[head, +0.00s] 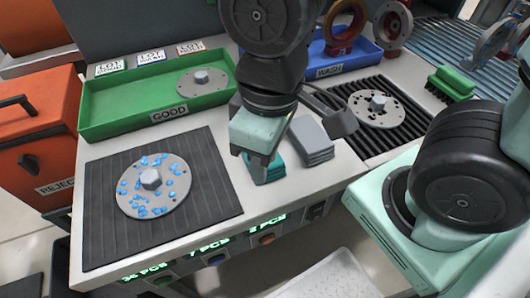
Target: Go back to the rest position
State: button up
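My gripper (258,160) hangs over the middle of the light worktop, pointing down. It is in front of a small teal stack (274,172) and partly hides it. I cannot tell whether its fingertips touch the stack or whether they are apart. No part is seen hanging from it. A grey stack (312,138) lies just to the right of it. A round flange with blue specks (140,197) lies on the dark ribbed mat (215,200) to the left.
A green GOOD tray (108,122) holds a clean flange (205,82). Behind is a blue WASH tray (365,66). A speckled flange (378,107) lies on a black rack (400,145). A green brush (452,82) is at right; an orange REJECT bin (35,125) stands left.

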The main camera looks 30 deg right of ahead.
jog(key=shift+r, duration=0.1)
notch_tip(320, 180, up, 11)
jog(key=p, duration=1.1)
